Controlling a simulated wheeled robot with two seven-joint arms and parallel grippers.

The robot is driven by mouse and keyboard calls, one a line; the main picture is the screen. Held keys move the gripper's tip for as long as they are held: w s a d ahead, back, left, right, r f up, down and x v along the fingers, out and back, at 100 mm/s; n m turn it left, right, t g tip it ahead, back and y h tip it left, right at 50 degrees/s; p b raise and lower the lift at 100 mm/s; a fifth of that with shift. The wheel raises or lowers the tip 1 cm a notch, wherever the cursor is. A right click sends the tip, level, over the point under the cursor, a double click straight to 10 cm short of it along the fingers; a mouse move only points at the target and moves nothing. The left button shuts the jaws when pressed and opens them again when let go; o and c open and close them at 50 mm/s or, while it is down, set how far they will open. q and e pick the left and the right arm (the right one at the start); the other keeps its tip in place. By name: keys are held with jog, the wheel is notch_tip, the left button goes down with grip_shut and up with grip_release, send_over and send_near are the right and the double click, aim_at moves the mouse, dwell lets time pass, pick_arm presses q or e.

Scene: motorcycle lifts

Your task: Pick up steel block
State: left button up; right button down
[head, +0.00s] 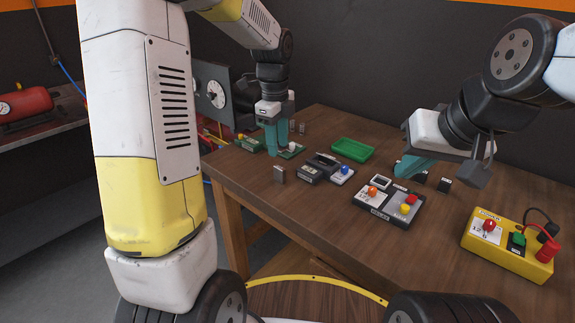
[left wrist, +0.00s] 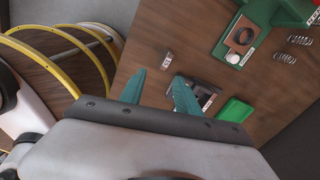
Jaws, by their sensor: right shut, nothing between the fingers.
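The steel block (head: 279,173), a small grey upright block, stands on the wooden table near its left edge. In the left wrist view it is a small pale block (left wrist: 167,60) beyond and between the fingertips, apart from them. My left gripper (head: 277,138) is open and empty, its teal fingers pointing down above the table, behind the block in the head view. Its spread fingers also show in the left wrist view (left wrist: 158,88). My right gripper (head: 408,167) is shut and empty over the right part of the table, its teal fingers pointing left.
A black device (head: 318,166) stands just right of the block. A green tray (head: 351,149) lies behind it. Green devices (head: 250,144) stand at the back left. A control box with coloured buttons (head: 390,207) and a yellow box (head: 508,245) stand at front right. Bare wood lies around the block.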

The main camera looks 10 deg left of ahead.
aim_at(280, 167)
pick_arm(q)
jog(key=w+f+m, duration=0.1)
jog(key=f, duration=0.1)
jog(key=w+f+m, duration=0.1)
jog(key=m, duration=0.1)
jog(key=shift+w+f+g, duration=0.35)
jog(key=shift+g, duration=0.05)
jog(key=f, duration=0.7)
jog(key=shift+s+f, duration=0.25)
jog(key=shift+s, duration=0.05)
grip_shut()
dwell(0.5)
